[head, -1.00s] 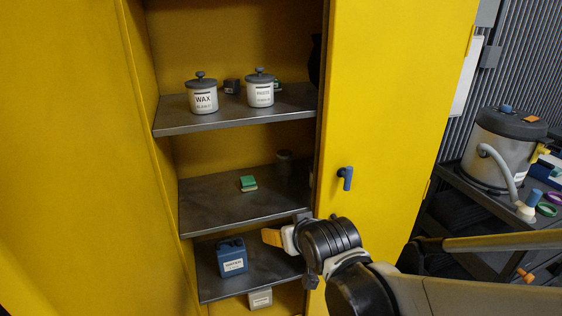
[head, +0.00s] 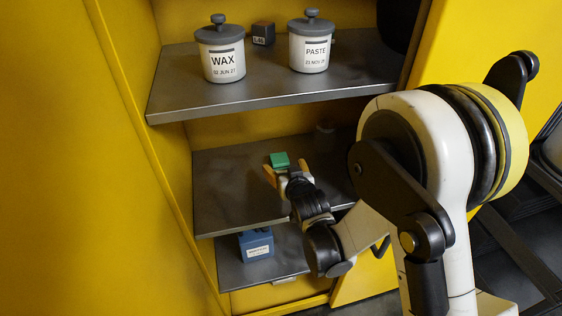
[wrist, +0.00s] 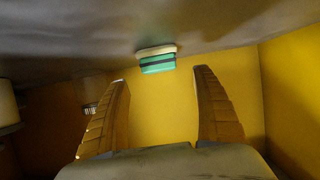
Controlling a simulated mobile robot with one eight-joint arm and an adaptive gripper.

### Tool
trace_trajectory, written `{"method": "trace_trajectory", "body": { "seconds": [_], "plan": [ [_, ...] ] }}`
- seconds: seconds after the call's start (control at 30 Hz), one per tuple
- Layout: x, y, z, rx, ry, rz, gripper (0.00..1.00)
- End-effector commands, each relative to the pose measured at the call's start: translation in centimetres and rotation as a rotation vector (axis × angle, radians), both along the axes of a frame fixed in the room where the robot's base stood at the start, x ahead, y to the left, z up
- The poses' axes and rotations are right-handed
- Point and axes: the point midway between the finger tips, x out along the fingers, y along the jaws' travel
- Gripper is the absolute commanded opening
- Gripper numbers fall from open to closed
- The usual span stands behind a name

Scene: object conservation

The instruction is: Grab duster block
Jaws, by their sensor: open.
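The duster block (head: 280,160) is a small green block lying on the middle shelf (head: 228,198) of the yellow cabinet. In the wrist view the duster block (wrist: 157,64) shows a teal-green part, a dark stripe and a cream part against the shelf, which appears at the top of that view. My gripper (head: 286,168) is open, its two tan fingers spread at the near side of the block. In the wrist view my gripper (wrist: 161,78) is empty, and the block is beyond the fingertips, roughly centred between them. I cannot tell the exact gap.
The upper shelf (head: 270,88) holds a WAX jar (head: 223,55), a PASTE jar (head: 311,48) and a small dark box (head: 263,35). A blue container (head: 256,245) stands on the lower shelf. The open yellow door (head: 455,50) is at the right. The middle shelf's left part is clear.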

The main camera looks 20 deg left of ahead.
Motion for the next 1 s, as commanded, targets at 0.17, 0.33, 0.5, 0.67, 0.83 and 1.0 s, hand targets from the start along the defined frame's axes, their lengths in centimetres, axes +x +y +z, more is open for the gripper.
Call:
{"method": "trace_trajectory", "body": {
  "seconds": [0.17, 0.33, 0.5, 0.67, 0.83, 1.0],
  "plan": [
    [1.7, 1.0, -0.9, 0.0, 0.0, -0.001, 0.78],
    [3.9, 2.3, -1.8, 0.0, 0.001, -0.001, 0.78],
    [4.8, 2.8, -2.0, 0.0, 0.001, 0.0, 0.78],
    [4.7, 2.8, -1.9, 0.0, 0.001, 0.0, 0.78],
    [4.7, 2.8, -1.9, 0.0, 0.001, 0.0, 0.29],
    [4.7, 2.8, -1.9, 0.001, 0.0, 0.0, 0.2]
  ]
}}
